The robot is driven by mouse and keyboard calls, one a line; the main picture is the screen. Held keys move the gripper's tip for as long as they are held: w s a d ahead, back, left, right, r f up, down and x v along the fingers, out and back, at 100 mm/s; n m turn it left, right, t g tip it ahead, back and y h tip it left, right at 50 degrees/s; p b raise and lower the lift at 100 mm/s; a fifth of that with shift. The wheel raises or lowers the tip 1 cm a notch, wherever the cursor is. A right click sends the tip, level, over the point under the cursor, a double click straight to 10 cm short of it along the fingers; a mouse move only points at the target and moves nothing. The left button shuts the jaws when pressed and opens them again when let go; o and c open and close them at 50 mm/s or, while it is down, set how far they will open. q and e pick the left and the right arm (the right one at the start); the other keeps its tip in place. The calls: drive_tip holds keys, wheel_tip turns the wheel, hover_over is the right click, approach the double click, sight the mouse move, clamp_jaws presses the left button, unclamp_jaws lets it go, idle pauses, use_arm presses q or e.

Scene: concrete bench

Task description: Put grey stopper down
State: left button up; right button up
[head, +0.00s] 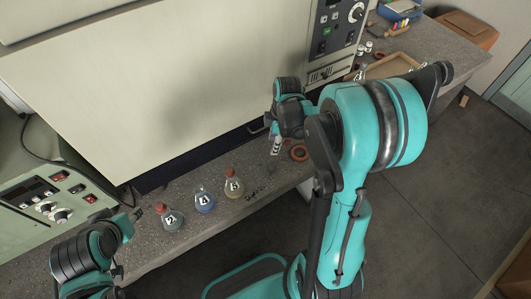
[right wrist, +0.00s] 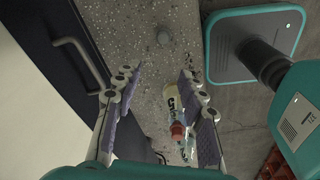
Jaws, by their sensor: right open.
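A small grey round piece, which looks like the grey stopper (right wrist: 163,37), rests on the speckled bench (right wrist: 135,30) in the right wrist view, beyond my fingertips and apart from them.
A red-capped labelled bottle (right wrist: 172,108) shows between the right fingers. A large cream oven (head: 150,80) bounds the back.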

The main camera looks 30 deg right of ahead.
drive_tip(key=s+a+r+m+t+h, duration=0.1)
drive_tip(key=s+a+r+m+t, duration=0.5)
drive_tip(key=s+a+r+m, duration=0.4)
wheel_tip(320, 180, up, 3)
drive_tip(key=a+m, duration=0.1)
drive_tip(key=m, duration=0.2)
drive_tip(key=shift+s+a+f+m, duration=0.2)
drive_tip(key=shift+s+a+m, duration=0.1)
drive_tip(key=shift+s, duration=0.1)
drive_tip(key=shift+d, duration=0.2)
